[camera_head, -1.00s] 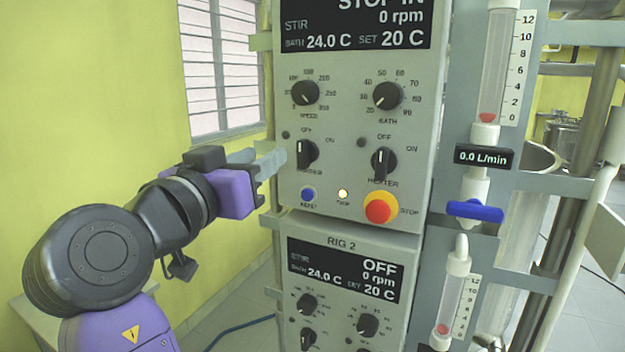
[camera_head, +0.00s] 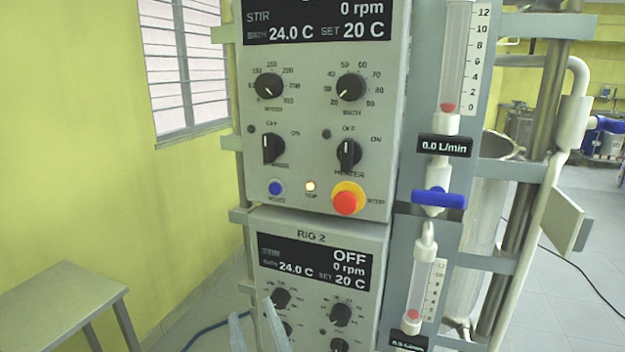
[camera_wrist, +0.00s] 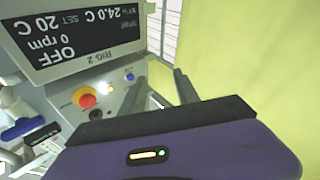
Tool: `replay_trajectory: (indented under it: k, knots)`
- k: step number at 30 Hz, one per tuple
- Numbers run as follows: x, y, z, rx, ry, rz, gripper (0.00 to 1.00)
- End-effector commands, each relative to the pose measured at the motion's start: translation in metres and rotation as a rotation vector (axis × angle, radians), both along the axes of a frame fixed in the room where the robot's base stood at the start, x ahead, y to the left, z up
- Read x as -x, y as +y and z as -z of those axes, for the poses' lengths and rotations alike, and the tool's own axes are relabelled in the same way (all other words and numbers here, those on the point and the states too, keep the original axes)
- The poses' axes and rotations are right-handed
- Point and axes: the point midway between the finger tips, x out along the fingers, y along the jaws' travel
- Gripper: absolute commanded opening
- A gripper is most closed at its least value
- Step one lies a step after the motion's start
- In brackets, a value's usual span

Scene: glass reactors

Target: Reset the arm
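My gripper (camera_head: 255,322) shows only as two pale fingertips at the bottom edge of the head view, in front of the lower control box. The fingers stand apart with nothing between them. In the wrist view my gripper (camera_wrist: 160,92) also shows two separated fingers, the purple body below. The rest of the arm is out of the head view. The upper control box (camera_head: 310,120) reads 0 rpm, 24.0 C, SET 20 C. The RIG 2 box (camera_head: 375,240) reads OFF, 0 rpm; its display also shows upside down in the wrist view (camera_wrist: 85,35).
The upper box has a red stop button (camera_head: 346,199), a blue reset button (camera_head: 276,188) and a lit yellow lamp (camera_head: 310,186). A flow tube with a blue valve (camera_head: 438,199) stands at right. A grey table (camera_head: 65,290) is at lower left; wall space left is clear.

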Motion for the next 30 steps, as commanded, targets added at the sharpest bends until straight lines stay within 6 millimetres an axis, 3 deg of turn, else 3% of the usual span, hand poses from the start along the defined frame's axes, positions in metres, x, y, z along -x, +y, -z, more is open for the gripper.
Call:
replay_trajectory:
  k: [3,12,21,30]
  knots:
    - [0.028,-0.035,0.035,-0.007,0.026,-0.008,0.37]
    - [0.105,-0.118,0.089,-0.058,0.095,0.016,0.37]
    - [0.19,-0.194,0.119,-0.123,0.204,0.108,0.37]
    - [0.276,-0.252,0.143,-0.176,0.387,0.258,0.37]
